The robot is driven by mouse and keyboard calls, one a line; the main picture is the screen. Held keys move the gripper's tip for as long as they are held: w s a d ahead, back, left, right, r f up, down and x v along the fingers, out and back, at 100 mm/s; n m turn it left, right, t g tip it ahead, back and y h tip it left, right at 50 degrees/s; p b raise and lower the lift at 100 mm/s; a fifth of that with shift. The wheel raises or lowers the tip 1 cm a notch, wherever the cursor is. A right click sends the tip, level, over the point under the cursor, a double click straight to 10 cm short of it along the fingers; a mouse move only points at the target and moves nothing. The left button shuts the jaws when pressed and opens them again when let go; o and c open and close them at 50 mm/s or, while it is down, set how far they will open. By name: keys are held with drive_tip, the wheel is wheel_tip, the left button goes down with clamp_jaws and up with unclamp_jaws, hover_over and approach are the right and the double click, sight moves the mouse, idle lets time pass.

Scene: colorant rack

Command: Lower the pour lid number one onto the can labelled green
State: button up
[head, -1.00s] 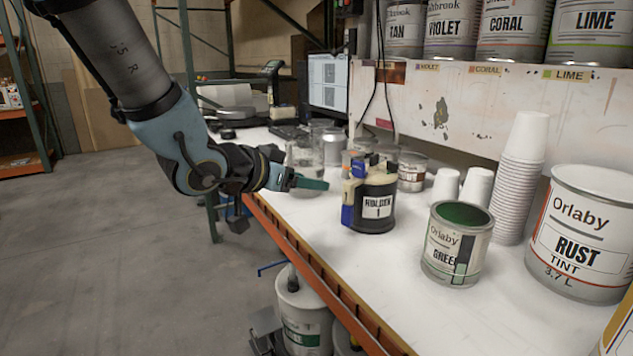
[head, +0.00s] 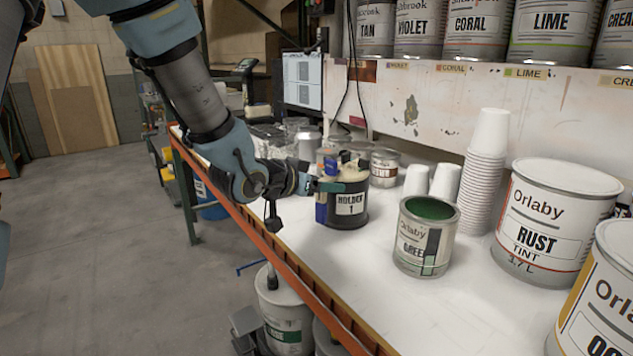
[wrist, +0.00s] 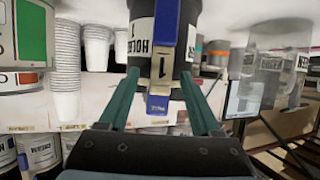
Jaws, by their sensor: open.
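The holder labelled 1 (head: 347,207) is a dark round stand on the white bench. Pour lid number one, with a cream band (head: 352,174) and blue parts, sits on top of it. The green can (head: 411,258) stands upright to the right of the holder, open-topped, with green paint inside.
A tall stack of white cups (head: 486,170) stands behind the green can. The rust tint can (head: 545,225) is to its right. A small brown-labelled can (head: 385,167) is behind the holder. The bench's orange front edge (head: 268,240) runs below my arm.

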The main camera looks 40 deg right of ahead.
clamp_jaws()
idle(0.6)
drive_tip(key=c, duration=0.6)
unclamp_jaws()
clamp_jaws()
drive_tip(key=shift+r, duration=0.15)
drive_tip(key=shift+r+p, duration=0.35)
